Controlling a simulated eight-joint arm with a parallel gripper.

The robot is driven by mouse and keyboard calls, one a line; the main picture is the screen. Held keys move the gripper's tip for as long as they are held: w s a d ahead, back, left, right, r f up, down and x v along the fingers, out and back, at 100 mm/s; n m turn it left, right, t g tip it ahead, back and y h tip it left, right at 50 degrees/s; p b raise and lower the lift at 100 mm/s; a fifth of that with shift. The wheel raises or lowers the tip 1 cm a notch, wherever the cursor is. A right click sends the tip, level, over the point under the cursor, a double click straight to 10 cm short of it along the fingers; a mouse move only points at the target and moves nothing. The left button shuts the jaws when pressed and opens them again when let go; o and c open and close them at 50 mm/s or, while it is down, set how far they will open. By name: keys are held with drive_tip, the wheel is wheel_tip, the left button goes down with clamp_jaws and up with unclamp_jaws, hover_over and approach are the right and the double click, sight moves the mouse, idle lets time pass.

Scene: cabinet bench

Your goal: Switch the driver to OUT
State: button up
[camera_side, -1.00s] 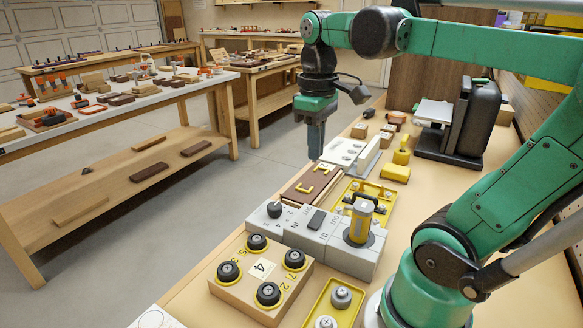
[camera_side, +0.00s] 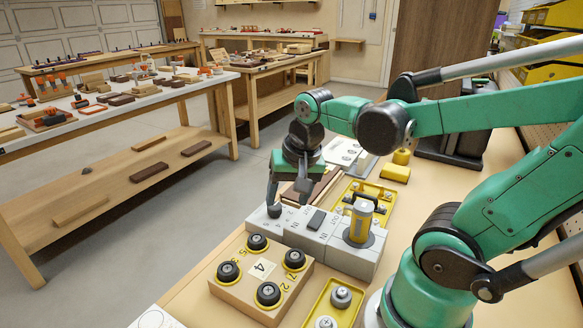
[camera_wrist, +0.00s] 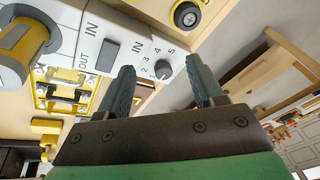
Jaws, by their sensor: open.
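A grey control block (camera_side: 345,262) carries a small round dial (camera_side: 274,210), a dark rectangular switch (camera_side: 317,220) and a yellow-and-grey upright driver (camera_side: 361,218). In the wrist view the switch (camera_wrist: 108,57) has OUT and IN lettering near it, and the dial (camera_wrist: 163,70) has numbers 1 to 5 around it. The driver shows at the upper left of the wrist view (camera_wrist: 24,42). My gripper (camera_side: 287,203) points down at the dial end of the block, open and empty. In the wrist view its fingers (camera_wrist: 163,78) appear on either side of the dial; contact cannot be told.
A wooden box (camera_side: 262,285) with several black knobs and a 4 label stands in front of the block. A yellow tray (camera_side: 328,308) lies to its right. A brown board (camera_side: 322,190) and a yellow frame (camera_side: 377,192) lie behind the block.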

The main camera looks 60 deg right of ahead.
sight(314, 224)
drive_tip(key=s+d+m+g, duration=0.1)
drive_tip(key=m, duration=0.1)
drive_tip(key=d+m+g, duration=0.1)
drive_tip(key=m, duration=0.2)
drive_tip(key=s+d+f+m+g, duration=0.1)
drive_tip(key=d+m, duration=0.1)
drive_tip(key=shift+s+d+m+y, duration=0.1)
drive_tip(key=shift+s+m+y, duration=0.2)
drive_tip(key=shift+m+y, duration=0.1)
drive_tip(key=shift+s+d+f+m, duration=0.1)
drive_tip(key=shift+f+m, duration=0.05)
drive_tip(key=shift+m, duration=0.15)
drive_tip(key=shift+f, duration=2.7)
